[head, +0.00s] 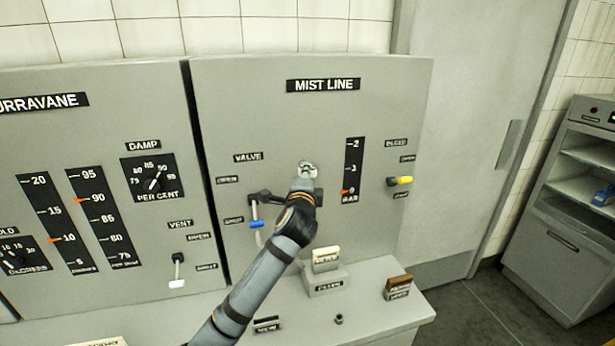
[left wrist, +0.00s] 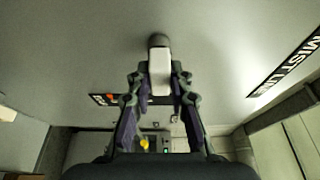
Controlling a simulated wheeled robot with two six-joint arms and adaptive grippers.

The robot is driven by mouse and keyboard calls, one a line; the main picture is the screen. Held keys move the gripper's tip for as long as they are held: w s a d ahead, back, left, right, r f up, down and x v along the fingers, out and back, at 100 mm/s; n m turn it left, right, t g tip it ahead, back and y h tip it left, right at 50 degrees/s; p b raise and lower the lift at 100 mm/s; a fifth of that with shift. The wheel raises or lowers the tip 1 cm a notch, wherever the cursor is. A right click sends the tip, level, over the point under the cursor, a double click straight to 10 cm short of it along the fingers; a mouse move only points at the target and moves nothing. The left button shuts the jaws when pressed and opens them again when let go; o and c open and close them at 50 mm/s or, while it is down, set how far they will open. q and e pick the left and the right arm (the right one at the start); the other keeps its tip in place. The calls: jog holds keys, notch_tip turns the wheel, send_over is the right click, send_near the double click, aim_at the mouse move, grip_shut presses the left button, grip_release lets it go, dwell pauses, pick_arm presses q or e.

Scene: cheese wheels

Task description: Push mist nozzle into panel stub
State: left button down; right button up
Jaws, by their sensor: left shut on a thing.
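The grey Mist Line panel (head: 385,100) stands upright in front of me. My left gripper (left wrist: 158,85) is shut on the mist nozzle (left wrist: 159,72), a pale block between its fingertips in the left wrist view. A dark grey rounded piece (left wrist: 158,41) sits at the far end of the nozzle, against or very near the panel face. I cannot tell whether it is the panel stub or the nozzle's tip. In the head view a small metallic piece (head: 307,168) shows just above the gripper, and my arm hides the rest. My right gripper is not in view.
The Bar gauge (head: 353,168) and a yellow-tipped bleed lever (head: 401,181) are to the right. A filter block (head: 326,260) stands on the ledge below. A shelf unit (head: 570,215) is at far right.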

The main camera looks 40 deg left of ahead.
pick_arm(q)
jog(key=shift+a, duration=0.1)
jog(key=c, duration=1.1)
grip_release()
jog(key=shift+c, duration=0.2)
jog(key=v, duration=1.2)
jog(key=shift+w, duration=0.1)
